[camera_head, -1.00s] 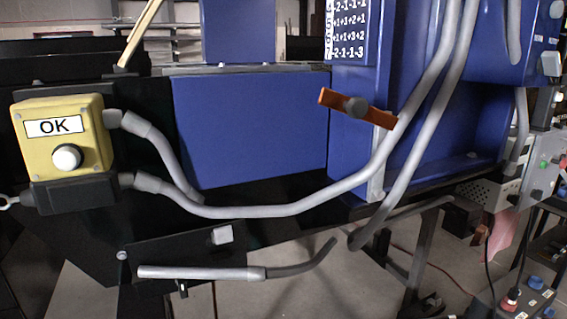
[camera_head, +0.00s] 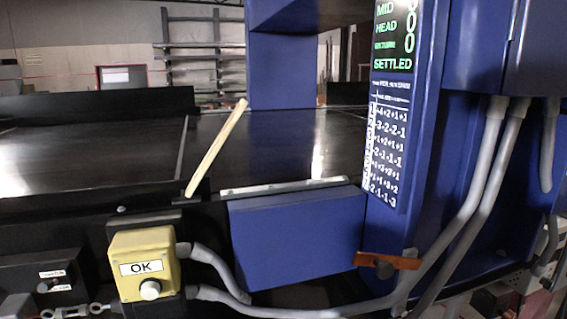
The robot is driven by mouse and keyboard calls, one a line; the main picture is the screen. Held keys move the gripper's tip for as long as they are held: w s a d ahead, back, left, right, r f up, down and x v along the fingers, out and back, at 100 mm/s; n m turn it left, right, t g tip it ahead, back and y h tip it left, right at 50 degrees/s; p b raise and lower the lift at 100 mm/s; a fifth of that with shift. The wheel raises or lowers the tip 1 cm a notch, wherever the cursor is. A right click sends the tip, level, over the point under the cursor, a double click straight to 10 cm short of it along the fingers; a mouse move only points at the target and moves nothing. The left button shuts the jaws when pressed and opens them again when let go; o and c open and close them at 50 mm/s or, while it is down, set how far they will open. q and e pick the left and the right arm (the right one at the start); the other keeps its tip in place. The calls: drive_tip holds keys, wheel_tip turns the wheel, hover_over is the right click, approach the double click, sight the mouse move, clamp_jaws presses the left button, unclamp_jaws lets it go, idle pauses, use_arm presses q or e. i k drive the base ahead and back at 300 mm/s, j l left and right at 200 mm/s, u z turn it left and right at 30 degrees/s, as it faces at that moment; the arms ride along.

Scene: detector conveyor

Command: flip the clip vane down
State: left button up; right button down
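An orange bar (camera_head: 405,262) with a dark round knob (camera_head: 384,269) sits low on the blue housing, nearly level. It may be the clip vane; no label shows this. A thin cream-coloured strip (camera_head: 217,147) stands slanted at the near edge of the conveyor, its top leaning right. I cannot tell whether this strip is the vane instead. Neither of my grippers is in view.
A yellow OK button box (camera_head: 167,245) is on the front edge. Grey conduits (camera_head: 480,185) run across the front and right. A blue panel (camera_head: 295,240) hangs below the dark conveyor surface (camera_head: 285,150). A screen (camera_head: 393,40) reads SETTLED.

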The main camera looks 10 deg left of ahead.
sight(240, 108)
drive_tip(key=k+l, duration=0.1)
drive_tip(key=l, duration=0.3)
drive_tip(key=k+l+z, duration=0.15)
drive_tip(key=l, duration=0.7)
drive_tip(key=k+z, duration=0.05)
